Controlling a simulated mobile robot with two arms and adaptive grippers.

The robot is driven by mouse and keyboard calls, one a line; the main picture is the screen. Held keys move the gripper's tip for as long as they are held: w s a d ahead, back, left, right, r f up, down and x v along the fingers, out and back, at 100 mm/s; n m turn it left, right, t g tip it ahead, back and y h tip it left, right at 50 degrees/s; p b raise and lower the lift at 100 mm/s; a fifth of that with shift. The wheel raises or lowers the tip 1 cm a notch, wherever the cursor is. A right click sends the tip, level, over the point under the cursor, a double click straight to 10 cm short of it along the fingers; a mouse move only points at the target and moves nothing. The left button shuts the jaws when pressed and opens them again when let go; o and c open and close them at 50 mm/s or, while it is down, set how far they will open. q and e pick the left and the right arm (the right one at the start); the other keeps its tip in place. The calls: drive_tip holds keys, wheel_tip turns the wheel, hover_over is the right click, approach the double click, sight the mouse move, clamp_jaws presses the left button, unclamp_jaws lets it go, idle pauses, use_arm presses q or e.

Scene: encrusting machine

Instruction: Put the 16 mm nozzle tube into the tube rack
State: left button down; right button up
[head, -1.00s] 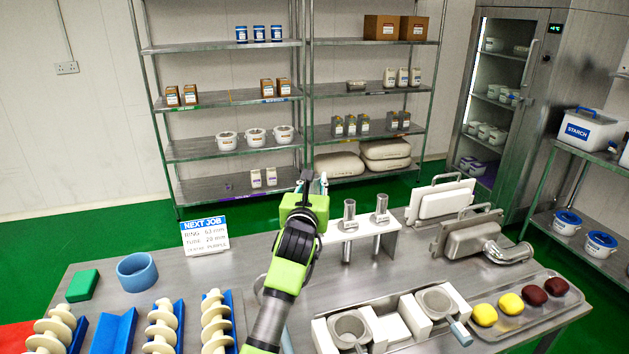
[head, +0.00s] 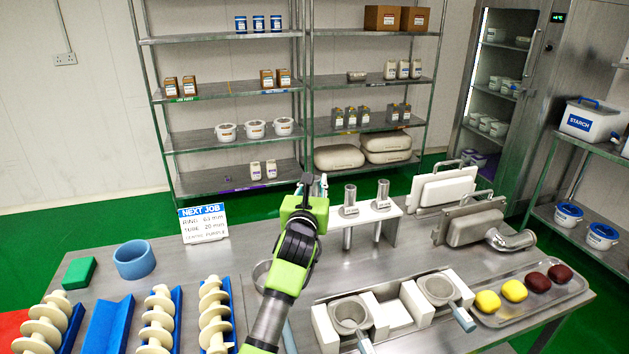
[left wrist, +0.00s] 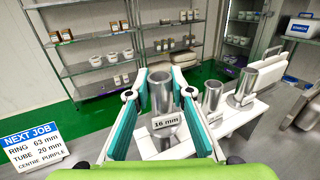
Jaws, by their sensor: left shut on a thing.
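My left gripper (head: 312,184) is shut on a steel tube. In the left wrist view the tube (left wrist: 161,92) stands upright between the teal fingers (left wrist: 158,98), with a "16 mm" label low on it. The white tube rack (head: 395,208) stands on the table and holds two steel tubes, the nearer (head: 349,198) and the farther (head: 383,194). In the left wrist view the held tube is in line with the rack's left end (left wrist: 146,146); I cannot tell whether it touches the rack. In the head view my gripper hides the held tube. My right gripper is out of view.
A "NEXT JOB" sign (head: 203,223) stands left of my arm. A blue ring (head: 134,260), a green block (head: 79,272) and cream augers (head: 158,318) are at the left. Metal hoppers (head: 468,228), ring holders (head: 350,314) and a tray of dough balls (head: 532,305) are right.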

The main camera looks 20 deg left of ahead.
use_arm(q)
drive_tip(key=shift+f+b, duration=1.1)
drive_tip(key=shift+f, duration=0.95)
drive_tip(key=c, duration=1.7)
unclamp_jaws()
drive_tip(key=shift+o, duration=0.9)
drive_tip(key=shift+f, duration=0.1)
